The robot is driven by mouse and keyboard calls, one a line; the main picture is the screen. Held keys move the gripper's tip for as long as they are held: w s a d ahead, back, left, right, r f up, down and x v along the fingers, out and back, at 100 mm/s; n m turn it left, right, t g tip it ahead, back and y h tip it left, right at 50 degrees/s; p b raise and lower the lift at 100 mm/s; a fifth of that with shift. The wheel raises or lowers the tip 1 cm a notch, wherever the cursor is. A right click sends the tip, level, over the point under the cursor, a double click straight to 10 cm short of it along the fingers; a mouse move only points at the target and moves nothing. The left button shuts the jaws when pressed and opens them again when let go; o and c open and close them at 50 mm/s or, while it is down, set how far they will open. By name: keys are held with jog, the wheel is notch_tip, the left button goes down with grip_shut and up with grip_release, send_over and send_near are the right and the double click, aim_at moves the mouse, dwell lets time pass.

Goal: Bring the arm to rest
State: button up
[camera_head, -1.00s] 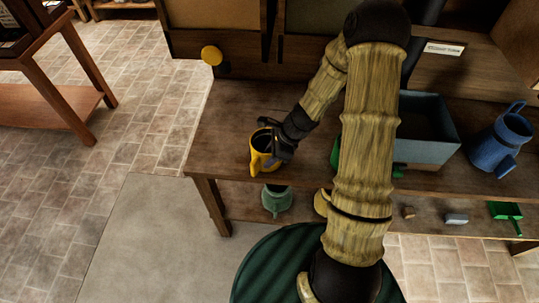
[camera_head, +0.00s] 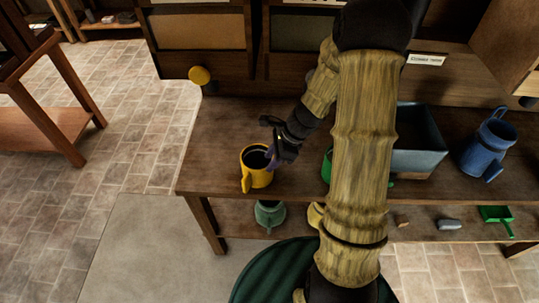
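My gripper (camera_head: 272,142) is at the end of my bent arm, over the left part of the wooden bench. It is just above and to the right of a yellow mug (camera_head: 257,168). The mug stands upright near the bench's front left edge, its handle toward the viewer. The fingers look apart from the mug, with nothing clear between them. The fingertips are small and dark, so their opening is hard to judge.
The wooden bench (camera_head: 215,150) holds a blue-grey bin (camera_head: 418,160) and a blue jug (camera_head: 488,142) on the right. A green item is partly hidden behind my arm. A lower shelf holds a green pot (camera_head: 270,214) and a green scoop (camera_head: 496,214). A yellow knob (camera_head: 200,75) juts out at upper left.

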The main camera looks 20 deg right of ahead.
jog(key=s+r+n+t+h, duration=0.1)
jog(key=s+r+n+h, duration=0.4)
jog(key=s+r+n, duration=0.6)
jog(key=n, duration=0.9)
jog(key=shift+s+d+r+t, duration=0.15)
jog(key=shift+s+r+t, duration=0.05)
jog(key=shift+t, duration=0.1)
jog(key=shift+d, duration=0.15)
